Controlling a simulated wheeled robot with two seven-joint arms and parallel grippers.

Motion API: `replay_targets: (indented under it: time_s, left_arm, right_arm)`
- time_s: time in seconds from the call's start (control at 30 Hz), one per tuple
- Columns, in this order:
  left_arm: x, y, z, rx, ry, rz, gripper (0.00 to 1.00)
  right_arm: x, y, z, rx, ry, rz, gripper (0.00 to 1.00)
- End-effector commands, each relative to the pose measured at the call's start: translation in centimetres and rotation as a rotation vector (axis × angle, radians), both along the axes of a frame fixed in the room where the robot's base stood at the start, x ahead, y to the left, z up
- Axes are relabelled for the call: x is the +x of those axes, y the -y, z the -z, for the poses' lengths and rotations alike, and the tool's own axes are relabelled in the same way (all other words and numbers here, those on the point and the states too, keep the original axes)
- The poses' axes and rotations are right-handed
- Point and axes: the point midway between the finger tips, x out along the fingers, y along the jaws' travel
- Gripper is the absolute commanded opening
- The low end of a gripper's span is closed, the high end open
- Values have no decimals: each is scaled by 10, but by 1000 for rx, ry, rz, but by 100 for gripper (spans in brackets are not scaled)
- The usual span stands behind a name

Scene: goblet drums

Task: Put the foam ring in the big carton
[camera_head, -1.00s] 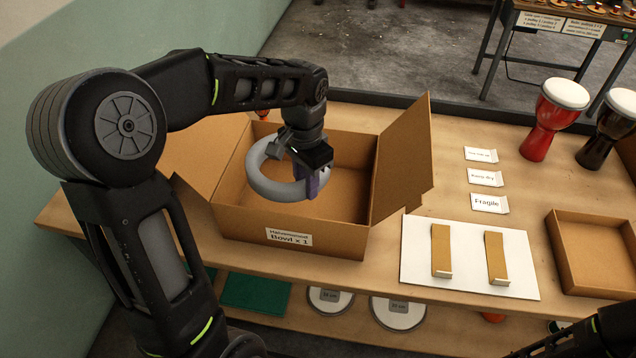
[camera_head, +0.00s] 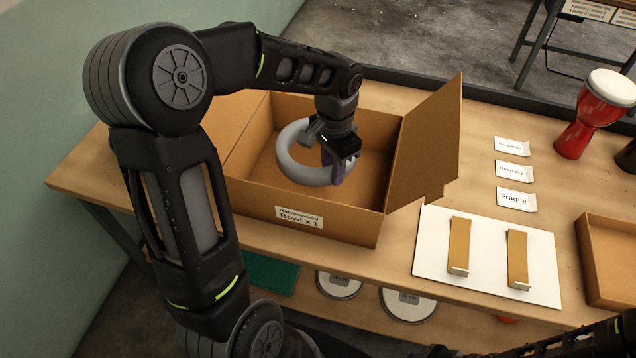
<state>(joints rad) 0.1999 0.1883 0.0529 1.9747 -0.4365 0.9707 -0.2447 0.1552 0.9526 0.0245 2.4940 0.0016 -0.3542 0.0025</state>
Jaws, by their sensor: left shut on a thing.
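The foam ring (camera_head: 296,170) is a thick grey ring. My left gripper (camera_head: 338,172) is shut on its right side and holds it tilted inside the mouth of the big carton. The big carton (camera_head: 255,205) is an open brown box on the wooden table, with a label (camera_head: 299,217) on its front. Its flaps stand open to the left and right. I cannot tell whether the ring touches the carton floor. My right gripper cannot be made out; only part of my right arm shows at the bottom right.
The raised right flap (camera_head: 428,145) stands beside the carton. A white board (camera_head: 487,255) with two cardboard strips lies to the right, below several small label cards (camera_head: 515,199). A shallow box (camera_head: 608,262) and a red goblet drum (camera_head: 590,118) are further right.

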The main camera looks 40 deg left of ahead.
Motion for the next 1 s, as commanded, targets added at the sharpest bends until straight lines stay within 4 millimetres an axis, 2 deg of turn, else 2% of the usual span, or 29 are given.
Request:
replay_targets:
  time_s: [0.27, 0.37, 0.6, 0.67, 1.0]
  left_arm:
    - [0, 0, 2, -1, -1, 0, 0]
    - [0, 0, 13, -1, -3, 0, 0]
    - [-1, 0, 54, -1, -3, 1, 0]
    - [0, 0, 60, 0, -2, 1, 0]
    - [0, 0, 64, 0, 0, 0, 0]
  right_arm:
    - [0, 0, -1, 0, 0, 0, 36]
    - [0, 0, -3, -1, 0, 0, 36]
    - [-1, 0, -7, -2, -3, 1, 36]
    - [-1, 0, -7, -3, -3, 1, 36]
    - [-1, 1, -7, -3, -3, 1, 36]
